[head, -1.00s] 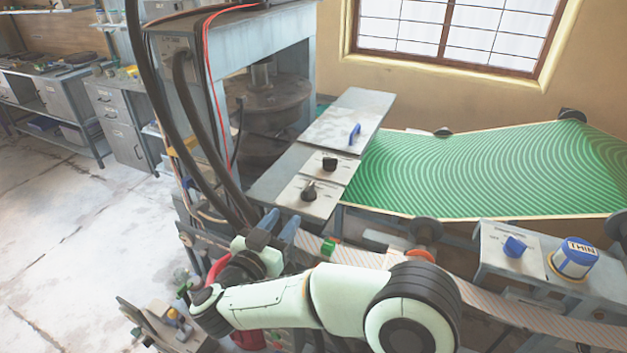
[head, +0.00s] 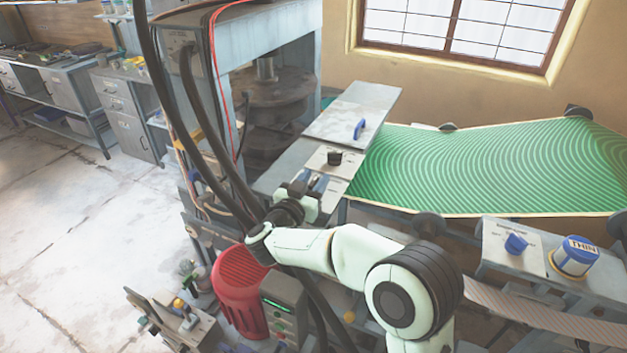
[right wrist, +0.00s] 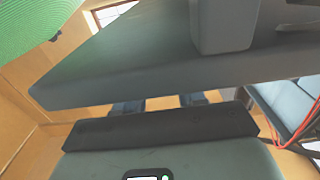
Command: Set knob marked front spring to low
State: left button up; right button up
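A black knob (head: 334,158) stands on a pale plate on the grey bench, in front of the press. A second black knob, seen earlier on the nearer plate, is now hidden behind my right gripper (head: 309,182). A blue knob (head: 516,244) stands on the panel at the right. The markings by the knobs are too small to read, so I cannot tell which is front spring. My right gripper is at the nearer plate, its fingers apart. The right wrist view shows both fingertips (right wrist: 160,103) with a gap between, below a large grey surface. My left gripper is out of view.
A blue handle (head: 359,129) sits on the farther plate. Thick black cables (head: 203,130) hang left of my right gripper. A green patterned sheet (head: 490,165) lies to the right. A blue-capped THIN container (head: 574,256) and a red ribbed housing (head: 240,285) stand nearer.

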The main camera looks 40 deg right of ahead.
jog(key=shift+c, duration=0.3)
grip_shut()
